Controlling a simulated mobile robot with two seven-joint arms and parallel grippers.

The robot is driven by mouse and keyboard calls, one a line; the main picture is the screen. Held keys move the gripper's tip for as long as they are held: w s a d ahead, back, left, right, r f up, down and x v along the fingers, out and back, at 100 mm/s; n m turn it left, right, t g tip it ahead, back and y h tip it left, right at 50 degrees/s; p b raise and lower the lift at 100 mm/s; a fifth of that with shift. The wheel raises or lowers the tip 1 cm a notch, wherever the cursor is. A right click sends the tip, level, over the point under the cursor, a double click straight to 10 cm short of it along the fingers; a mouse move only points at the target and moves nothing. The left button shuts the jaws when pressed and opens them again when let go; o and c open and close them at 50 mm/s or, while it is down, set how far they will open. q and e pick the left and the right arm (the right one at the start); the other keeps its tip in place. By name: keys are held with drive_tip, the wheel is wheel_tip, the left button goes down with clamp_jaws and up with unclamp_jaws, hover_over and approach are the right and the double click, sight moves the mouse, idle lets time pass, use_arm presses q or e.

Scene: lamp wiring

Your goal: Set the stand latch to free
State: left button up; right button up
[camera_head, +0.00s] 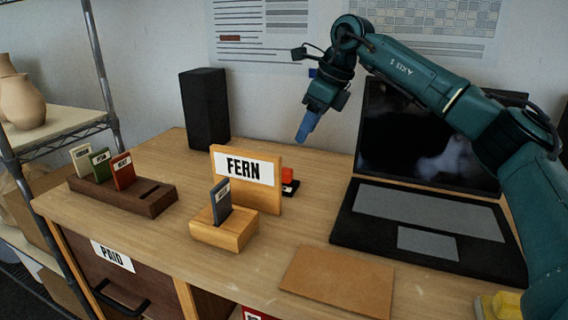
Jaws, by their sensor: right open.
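A wooden stand (224,229) sits on the desk with a dark grey tag (221,201) upright in it. An upright wooden board (246,191) behind it bears the word FERN. A small orange-red part on a black base (289,183) shows beside the board's right edge, partly hidden by it. I cannot tell which part is the stand latch or how it is set. My right gripper (305,130) is open, with blue fingertips pointing down, above and behind the board and apart from everything. My left gripper is not in view.
A dark wooden rack (145,200) with cream, green and red tags stands at the left. A black speaker (205,109) stands at the back. An open laptop (428,221) lies at the right, near my right arm. A brown sheet (337,281) lies at the front.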

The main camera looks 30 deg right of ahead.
sight(287, 169)
drive_tip(key=x, duration=1.1)
drive_tip(key=shift+a+f+p, duration=0.2)
drive_tip(key=shift+f+p, duration=0.1)
drive_tip(key=shift+p, duration=0.05)
clamp_jaws()
